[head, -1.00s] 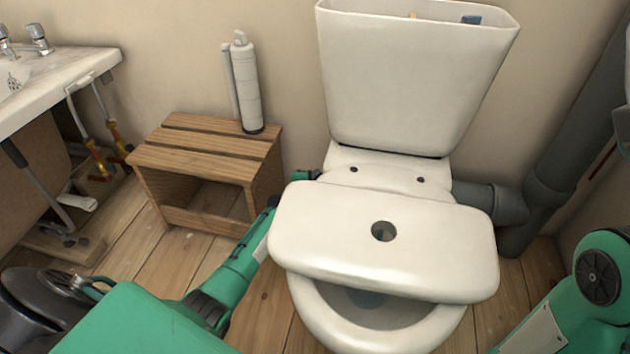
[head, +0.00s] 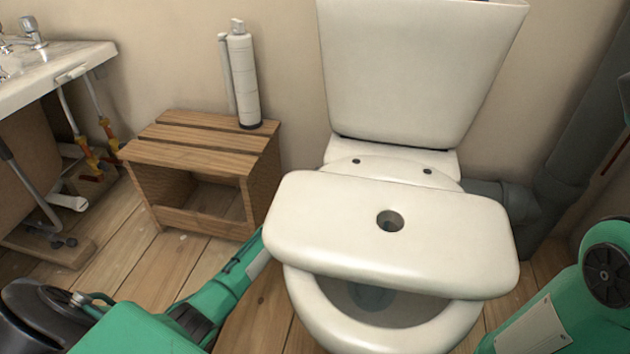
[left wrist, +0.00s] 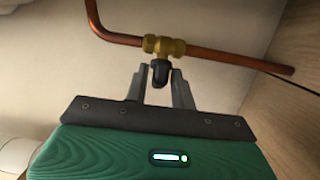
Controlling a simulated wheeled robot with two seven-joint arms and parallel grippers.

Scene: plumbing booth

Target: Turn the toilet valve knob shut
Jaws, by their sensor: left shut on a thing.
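The valve is a brass fitting (left wrist: 164,46) on a copper pipe (left wrist: 225,57) in the left wrist view. A small black knob (left wrist: 160,74) hangs below the brass body. My left gripper (left wrist: 159,80) is shut on the knob, with one grey finger on each side of it. In the head view my left forearm (head: 222,296) reaches toward the left side of the toilet (head: 385,325). The left fingers and the valve are hidden there. My right arm (head: 545,315) shows at the lower right, but its gripper is out of the picture.
A loose white lid (head: 330,235) with a round hole lies across the toilet bowl. The cistern (head: 415,75) stands behind it. A wooden crate (head: 190,160) with a white cylinder (head: 243,80) on top stands left. A sink (head: 60,80) is at the far left.

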